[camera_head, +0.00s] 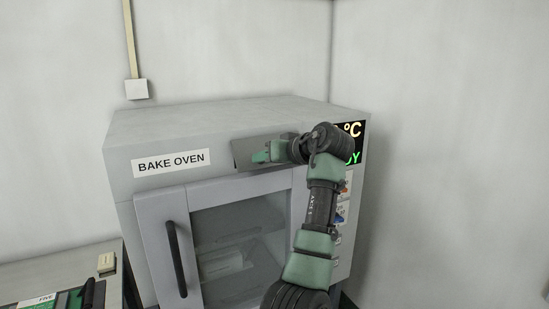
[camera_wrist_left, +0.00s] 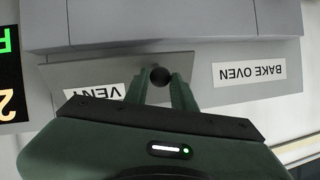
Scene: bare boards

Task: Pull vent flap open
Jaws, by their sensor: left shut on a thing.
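The vent flap (camera_head: 243,153) is a grey panel high on the front of the bake oven, right of the BAKE OVEN label. In the left wrist view, which is upside down, the flap (camera_wrist_left: 88,72) has a dark round knob (camera_wrist_left: 161,76). The flap's edges look slanted against the oven front; how far it stands out is hard to tell. My left gripper (camera_head: 262,157) is at the flap, its green fingers (camera_wrist_left: 161,84) shut on the knob from both sides. The VENT label (camera_wrist_left: 95,91) is partly hidden by my gripper. My right gripper is not in view.
The oven (camera_head: 150,187) has a glass door with a dark vertical handle (camera_head: 177,258) below the flap. A display (camera_head: 352,142) is behind my left arm at right. A bench (camera_head: 60,268) with a dark green item stands at lower left. Walls close in behind and right.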

